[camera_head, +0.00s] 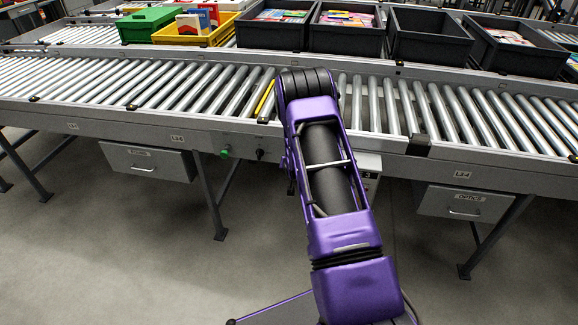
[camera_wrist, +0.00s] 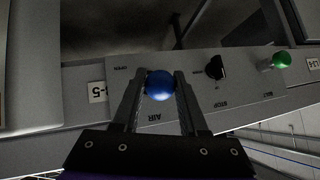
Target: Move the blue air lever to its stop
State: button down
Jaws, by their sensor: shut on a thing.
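The blue air lever shows in the wrist view as a round blue knob (camera_wrist: 159,86) in front of a grey panel (camera_wrist: 238,88). The panel has the word AIR below the knob and OPEN to its upper left, both upside down in this view. My gripper (camera_wrist: 160,78) is shut on the blue knob, with one finger on each side. The lever's shaft is hidden behind the knob. In the head view my purple arm covers the lever and my gripper.
A black rotary knob (camera_wrist: 216,68) and a green knob (camera_wrist: 282,60) sit on the same panel, to the right. The roller conveyor (camera_head: 110,80) runs above the panel. Drawers (camera_head: 148,162) hang below it. Several bins (camera_head: 428,38) stand on the back line.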

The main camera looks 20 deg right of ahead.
jog(key=shift+w+d+r+g+y, duration=0.1)
jog(key=shift+r+g+y, duration=0.3)
jog(key=shift+g, duration=0.2)
jog(key=shift+c, duration=2.3)
grip_release()
jog(key=shift+r, duration=0.1)
jog(key=p+v, duration=0.1)
jog(key=v, duration=1.6)
jog(key=shift+r, duration=0.2)
